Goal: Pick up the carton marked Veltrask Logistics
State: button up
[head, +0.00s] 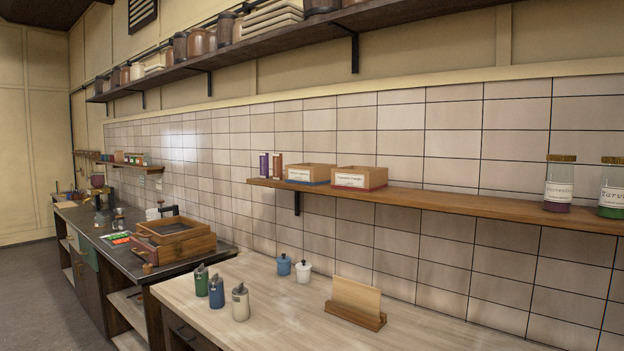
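Two light-brown cartons with white labels stand side by side on the lower wall shelf. The left carton (309,174) has a blue lower edge. The right carton (360,178) has a red lower edge. The label print is too small to read, so I cannot tell which, if either, is marked Veltrask Logistics. My gripper is not in view.
Purple and brown upright items (270,165) stand left of the cartons on the wooden shelf (450,203). Two jars (559,184) stand at its right end. Below, the pale counter (270,325) holds several canisters (240,302) and a wooden holder (355,304).

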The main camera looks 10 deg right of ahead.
aim_at(309, 174)
jog(key=u, duration=0.5)
jog(key=i, duration=0.95)
jog(key=u, duration=0.55)
jog(key=i, duration=1.75)
jog(key=z, duration=0.35)
